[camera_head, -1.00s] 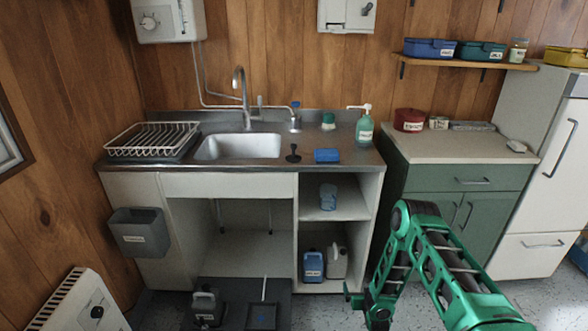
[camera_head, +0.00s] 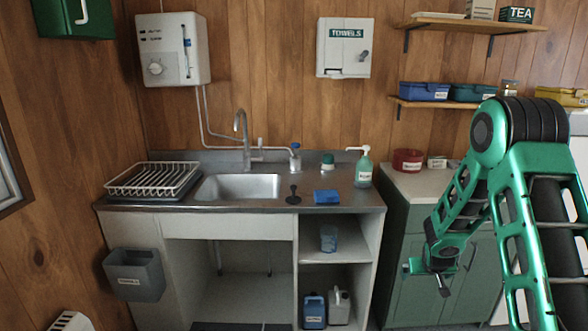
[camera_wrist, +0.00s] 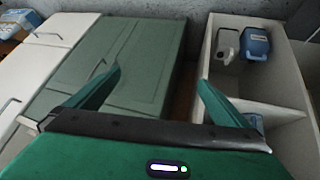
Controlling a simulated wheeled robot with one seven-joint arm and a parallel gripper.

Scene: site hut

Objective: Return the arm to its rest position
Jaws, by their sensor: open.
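My gripper (camera_wrist: 158,90) shows in the wrist view with its two green fingers spread apart and nothing between them. Beyond the fingers is the green cabinet (camera_wrist: 125,62), with the open shelf unit (camera_wrist: 275,92) to the right. In the head view my green arm is folded at the right, its elbow high and its forearm sloping down. My gripper end (camera_head: 440,268) hangs in front of the green cabinet (camera_head: 405,225), apart from the sink counter; its fingertips are hard to make out there.
The sink counter (camera_head: 235,207) holds a dish rack (camera_head: 152,180), a blue sponge (camera_head: 327,197) and a soap bottle (camera_head: 364,168). A grey bin (camera_head: 135,275) hangs at the left. Jugs (camera_head: 314,310) stand on the lower shelf. Wall shelves (camera_head: 445,104) are at upper right.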

